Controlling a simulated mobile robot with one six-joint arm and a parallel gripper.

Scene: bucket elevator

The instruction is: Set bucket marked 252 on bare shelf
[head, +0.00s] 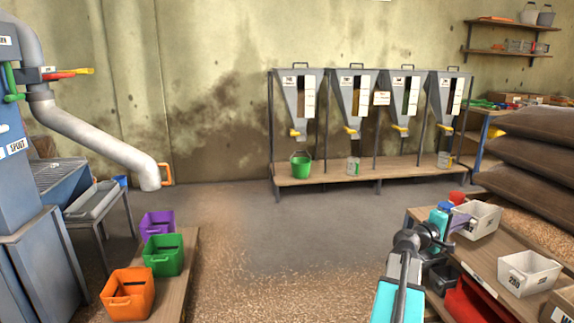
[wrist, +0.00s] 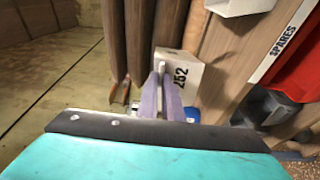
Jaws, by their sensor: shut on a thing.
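The bucket marked 252 (wrist: 185,72) is a small pale box-like bucket with its black number facing the wrist camera. My gripper (wrist: 164,85) is shut on it, with the purple-grey fingers at its near upper edge. In the head view my gripper (head: 458,222) is beside a whitish bucket (head: 480,221) at the right-hand bench, and that bucket's number cannot be read there. I cannot tell whether the bucket rests on the bench or hangs just above it. No clearly bare shelf can be picked out.
A second white bucket (head: 528,272) stands nearer on the bench. Wall shelves (head: 510,52) at upper right hold items. Stacked brown sacks (head: 535,150) lie behind the bench. Hoppers stand over a low shelf (head: 330,174) with a green bucket (head: 301,165). The middle floor is clear.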

